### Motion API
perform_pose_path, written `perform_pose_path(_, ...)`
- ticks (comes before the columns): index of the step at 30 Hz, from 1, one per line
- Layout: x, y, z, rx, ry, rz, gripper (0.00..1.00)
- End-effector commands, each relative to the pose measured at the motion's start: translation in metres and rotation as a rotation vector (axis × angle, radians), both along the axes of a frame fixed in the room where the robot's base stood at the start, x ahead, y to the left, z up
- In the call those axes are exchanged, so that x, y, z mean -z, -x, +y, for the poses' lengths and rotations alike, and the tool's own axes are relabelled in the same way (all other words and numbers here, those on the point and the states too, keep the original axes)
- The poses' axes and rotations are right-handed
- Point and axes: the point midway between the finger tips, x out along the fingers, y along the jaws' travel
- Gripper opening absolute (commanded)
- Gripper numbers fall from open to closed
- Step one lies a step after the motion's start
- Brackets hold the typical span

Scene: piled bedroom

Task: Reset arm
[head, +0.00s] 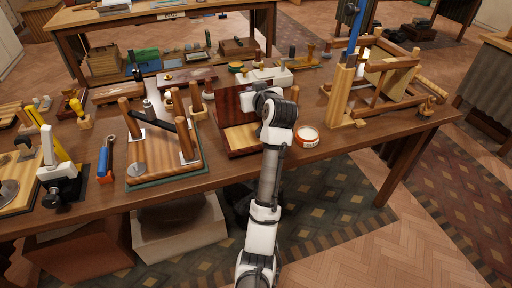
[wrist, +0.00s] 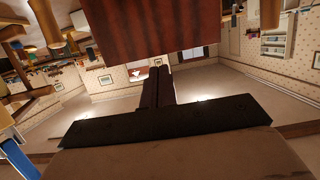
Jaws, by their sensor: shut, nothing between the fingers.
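My arm (head: 265,190) reaches up from the bottom of the head view to the front edge of the workbench, with its wrist bent over the bench top. My gripper (wrist: 158,78) shows in the wrist view with its two dark fingers together and nothing between them. In the head view its fingertips are hard to make out beside an upright reddish-brown wooden panel (head: 228,102). That panel also fills the upper middle of the wrist view (wrist: 150,28), close to the fingertips. I cannot tell whether they touch.
The workbench (head: 335,135) is crowded. An orange-rimmed jar (head: 307,136) stands just right of my wrist. A wooden frame (head: 345,95) stands further right. A board with upright posts (head: 165,155) and a blue-handled tool (head: 105,160) lie left. Patterned floor in front is open at right.

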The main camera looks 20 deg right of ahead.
Motion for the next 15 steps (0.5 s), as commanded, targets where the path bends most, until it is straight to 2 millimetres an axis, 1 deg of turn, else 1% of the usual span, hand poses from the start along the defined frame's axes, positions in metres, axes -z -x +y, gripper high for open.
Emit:
perform_pose_path(1,-0.0082,0.0042,-0.0007,0.001,0.0,-0.001,0.0)
perform_pose_path(4,-0.0129,0.01,-0.0009,0.001,-0.001,0.001,0.0)
perform_pose_path(8,-0.0145,0.0131,-0.001,0.001,-0.001,0.001,0.0)
perform_pose_path(15,-0.0138,0.0129,-0.0008,0.001,0.0,0.0,0.0)
